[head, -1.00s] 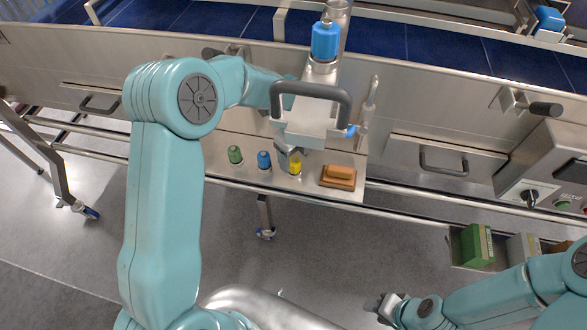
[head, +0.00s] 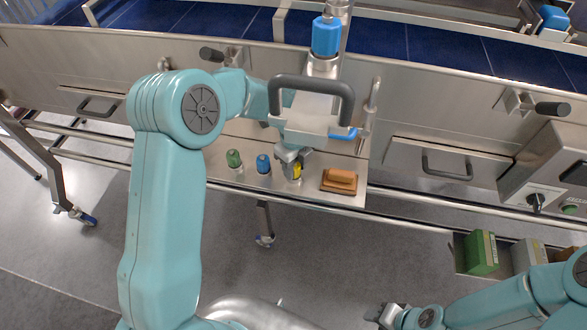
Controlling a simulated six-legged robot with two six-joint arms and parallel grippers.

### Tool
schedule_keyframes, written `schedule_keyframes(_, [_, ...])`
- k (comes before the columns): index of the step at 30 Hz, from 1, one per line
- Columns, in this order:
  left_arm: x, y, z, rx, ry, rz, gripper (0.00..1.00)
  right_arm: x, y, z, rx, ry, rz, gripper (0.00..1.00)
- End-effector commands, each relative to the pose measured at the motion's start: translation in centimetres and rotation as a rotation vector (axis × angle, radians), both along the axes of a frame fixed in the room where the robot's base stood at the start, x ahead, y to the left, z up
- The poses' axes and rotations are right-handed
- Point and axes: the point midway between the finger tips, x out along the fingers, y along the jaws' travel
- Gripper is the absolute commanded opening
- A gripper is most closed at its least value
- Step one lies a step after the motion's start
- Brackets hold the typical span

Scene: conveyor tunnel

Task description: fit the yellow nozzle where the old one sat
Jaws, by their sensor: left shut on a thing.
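The yellow nozzle (head: 298,173) stands on the steel shelf (head: 225,177), right of the blue nozzle (head: 263,164) and the green nozzle (head: 234,158). My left gripper (head: 291,171) reaches down from above and is shut on the yellow nozzle, hiding part of it. I cannot tell whether the nozzle still touches the shelf. The place of the old nozzle cannot be made out for certain. My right gripper (head: 388,316) is low at the right, over the floor, far from the shelf; its fingers are too small to read.
An orange-brown block (head: 340,180) lies on the shelf to the right. A silver lance-like pipe (head: 368,120) stands behind it. A blue-capped cylinder (head: 326,38) rises by the conveyor (head: 230,20).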

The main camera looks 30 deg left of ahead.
Motion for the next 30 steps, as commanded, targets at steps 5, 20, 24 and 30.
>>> schedule_keyframes(5, [0.0,0.0,0.4,0.000,0.000,0.000,0.00,0.0,0.0,0.3,0.000,0.000,0.000,0.42])
schedule_keyframes(20, [0.0,0.0,2.6,0.001,-0.001,0.000,0.00,0.0,0.0,1.9,0.000,0.000,0.000,0.42])
schedule_keyframes(24, [0.0,0.0,3.1,0.000,0.000,0.000,0.00,0.0,0.0,2.3,0.000,0.000,0.000,0.42])
schedule_keyframes(30, [0.0,0.0,3.0,0.000,0.000,0.000,0.00,0.0,0.0,2.2,0.000,0.000,0.000,0.42])
